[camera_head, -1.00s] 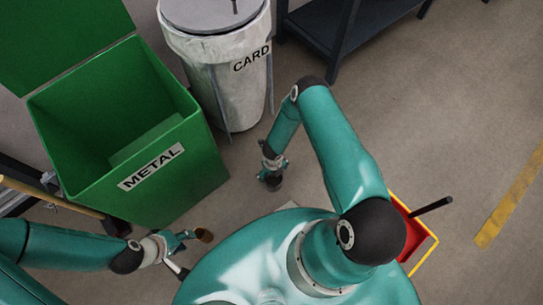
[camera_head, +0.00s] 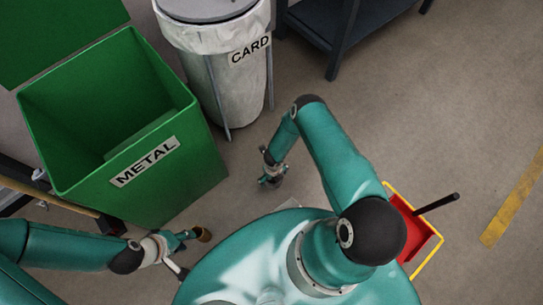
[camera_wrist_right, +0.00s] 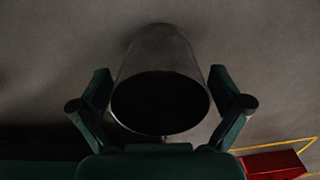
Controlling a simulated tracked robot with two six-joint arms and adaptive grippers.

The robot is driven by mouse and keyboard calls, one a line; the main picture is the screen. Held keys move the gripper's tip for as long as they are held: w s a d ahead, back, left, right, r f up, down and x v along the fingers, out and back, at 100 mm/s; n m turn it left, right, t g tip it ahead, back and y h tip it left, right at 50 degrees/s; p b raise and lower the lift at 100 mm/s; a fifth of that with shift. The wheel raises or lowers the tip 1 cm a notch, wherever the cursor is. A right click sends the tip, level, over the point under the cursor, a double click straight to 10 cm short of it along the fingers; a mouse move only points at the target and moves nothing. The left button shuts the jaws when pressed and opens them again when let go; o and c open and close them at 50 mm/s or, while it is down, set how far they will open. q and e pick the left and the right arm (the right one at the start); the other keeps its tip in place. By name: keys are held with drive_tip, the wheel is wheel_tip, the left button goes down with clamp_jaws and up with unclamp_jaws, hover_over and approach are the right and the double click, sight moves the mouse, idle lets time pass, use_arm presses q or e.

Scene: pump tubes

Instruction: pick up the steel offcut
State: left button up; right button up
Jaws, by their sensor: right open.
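The steel offcut shows in the right wrist view as a short dark grey tube (camera_wrist_right: 160,52), its black open mouth facing the camera. My right gripper (camera_wrist_right: 162,100) is open, with one finger on either side of the tube; I see no clear contact. In the head view, my right gripper (camera_head: 272,178) is low over the floor right of the green bin, and the offcut is hard to make out there. My left gripper (camera_head: 192,236) is at lower left, its fingers on a small brown, copper-coloured tube piece (camera_head: 204,235).
A green bin marked METAL (camera_head: 150,185) stands open at left. Behind it is a white lined bin marked CARD (camera_head: 235,85). A dark bench (camera_head: 345,45) stands at the back. Floor between is clear.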

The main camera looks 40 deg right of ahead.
drive_tip(key=c, duration=1.3)
drive_tip(key=shift+o, duration=0.2)
drive_tip(key=shift+r, duration=0.15)
drive_tip(key=shift+r+p, duration=0.4)
drive_tip(key=shift+r, duration=0.2)
wheel_tip(320, 180, up, 19)
drive_tip(key=p, duration=0.6)
drive_tip(key=shift+f, duration=0.2)
